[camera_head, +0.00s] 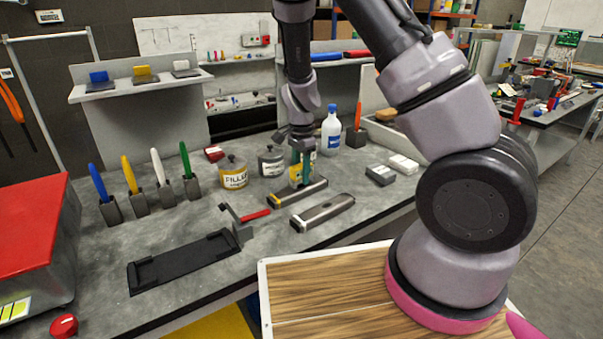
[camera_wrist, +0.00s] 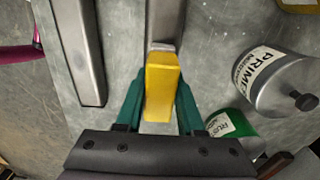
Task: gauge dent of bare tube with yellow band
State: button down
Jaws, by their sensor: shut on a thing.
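The bare tube with the yellow band (camera_head: 312,190) lies on the bench, its yellow band at the left end. It also shows in the wrist view (camera_wrist: 164,14) as a grey bar running out of the top edge. My gripper (camera_head: 302,168), with green fingers, is above the right half of this tube. In the wrist view my gripper (camera_wrist: 158,105) is shut on a yellow block (camera_wrist: 162,82). The block hides part of the tube; I cannot tell whether it touches it. A second grey tube (camera_head: 322,212) lies in front, also in the wrist view (camera_wrist: 78,50). No dent is visible.
Behind the tubes stand a primer can (camera_head: 271,162), a filler can (camera_head: 233,175) and a blue-capped bottle (camera_head: 331,133). A black fixture (camera_head: 185,262) and a red-handled clamp (camera_head: 242,217) are at front left. Several coloured handles in holders stand farther left.

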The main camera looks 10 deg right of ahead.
jog(key=shift+f, duration=0.55)
jog(key=shift+c, duration=2.2)
grip_release()
notch_tip(320, 180, up, 11)
jog(key=shift+f, duration=0.1)
jog(key=s+d+r+n+t+y, duration=0.1)
jog(key=s+d+r+n+y, duration=0.2)
jog(key=r, duration=0.6)
jog(key=s+d+r+n+t, duration=0.1)
jog(key=s+d+r+t, duration=0.2)
jog(key=r, duration=0.6)
jog(key=s+d+r+n+t, duration=0.1)
jog(key=s+d+r+n, duration=0.1)
jog(key=s+r, duration=0.2)
jog(key=s+d+r+n+t+h, duration=0.1)
jog(key=s+r, duration=0.4)
jog(key=s, duration=0.5)
jog(key=shift+s+d+n+t, duration=0.25)
jog(key=shift+d+n+t, duration=0.35)
jog(key=shift+d+n, duration=0.25)
